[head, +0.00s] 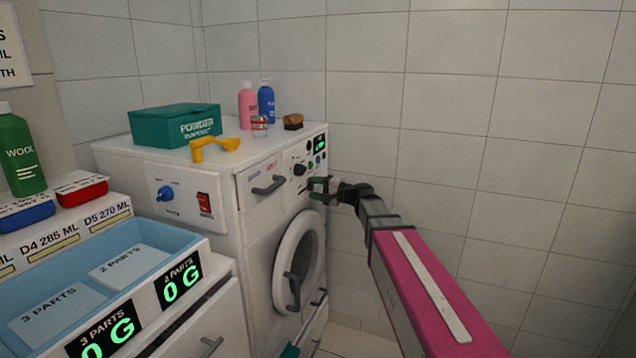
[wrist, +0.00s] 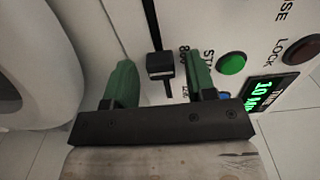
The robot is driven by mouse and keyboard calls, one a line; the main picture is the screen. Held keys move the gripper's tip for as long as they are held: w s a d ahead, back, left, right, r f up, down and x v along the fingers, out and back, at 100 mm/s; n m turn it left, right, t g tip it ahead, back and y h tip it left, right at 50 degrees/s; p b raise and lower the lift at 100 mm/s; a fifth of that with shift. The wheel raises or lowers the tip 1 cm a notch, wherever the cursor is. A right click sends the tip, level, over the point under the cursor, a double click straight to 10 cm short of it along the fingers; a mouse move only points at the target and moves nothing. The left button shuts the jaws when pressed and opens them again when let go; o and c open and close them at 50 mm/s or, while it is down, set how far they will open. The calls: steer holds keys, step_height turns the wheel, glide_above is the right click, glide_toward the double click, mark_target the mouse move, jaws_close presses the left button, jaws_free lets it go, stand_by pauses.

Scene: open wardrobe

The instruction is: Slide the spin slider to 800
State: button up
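The spin slider's black knob (wrist: 160,66) shows in the wrist view, on a dark slot in the white front panel (wrist: 112,22). A partly covered label that seems to read 800 (wrist: 183,58) is printed just right of the knob. My gripper (wrist: 160,60) is open, its two green fingers on either side of the knob with a visible gap on each side. I cannot tell how far the fingertips are from the panel. In the head view, my gripper (head: 319,185) is at the right part of the washing machine's front (head: 262,212), where the slider is too small to make out.
A green button (wrist: 232,63), a dark red button (wrist: 303,49) and a lit display (wrist: 264,95) sit right of the slider. The round door (head: 300,262) is below the panel. A powder box (head: 172,126), bottles and a yellow scoop (head: 215,147) stand on top.

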steer(key=shift+d, duration=0.1)
stand_by(0.4)
steer(key=v, duration=0.6)
steer(key=shift+s+d, duration=0.2)
steer(key=shift+d, duration=0.1)
stand_by(0.4)
steer(key=s+d+f+n+g+h, duration=0.15)
steer(key=s+f+h, duration=0.3)
steer(key=f, duration=0.45)
steer(key=s+d+f+n+g+h, duration=0.1)
steer(key=s+d+f+g+h, duration=0.3)
steer(key=f, duration=0.6)
steer(key=s+d+f+n+g+h, duration=0.1)
steer(key=s+d+f+n+h, duration=0.1)
steer(key=s+d+f+h, duration=0.6)
steer(key=s+d+f, duration=0.1)
steer(key=s+f, duration=0.3)
steer(key=s, duration=0.1)
steer(key=shift+d, duration=0.3)
